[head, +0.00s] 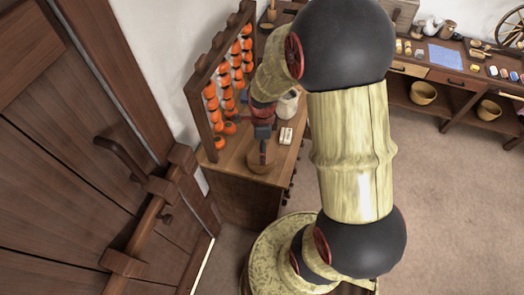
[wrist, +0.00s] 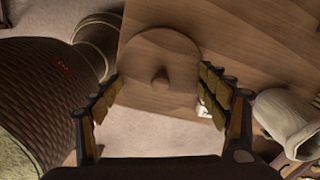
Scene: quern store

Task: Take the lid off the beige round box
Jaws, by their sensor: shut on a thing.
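The beige round box's lid (wrist: 158,45) is a flat wooden disc with a small knob in its middle, seen from above in the wrist view. My gripper (wrist: 162,76) has its two fingers on either side of the disc, shut on the lid by its rim. In the head view the round box (head: 258,166) shows small near the front of the wooden desk, with my gripper (head: 263,150) right above it. The box's side walls are hidden, and I cannot tell whether the lid is raised off the box.
A pale jug (wrist: 285,118) is right of the gripper. A door (head: 90,150) stands left; open floor (head: 440,190) is right.

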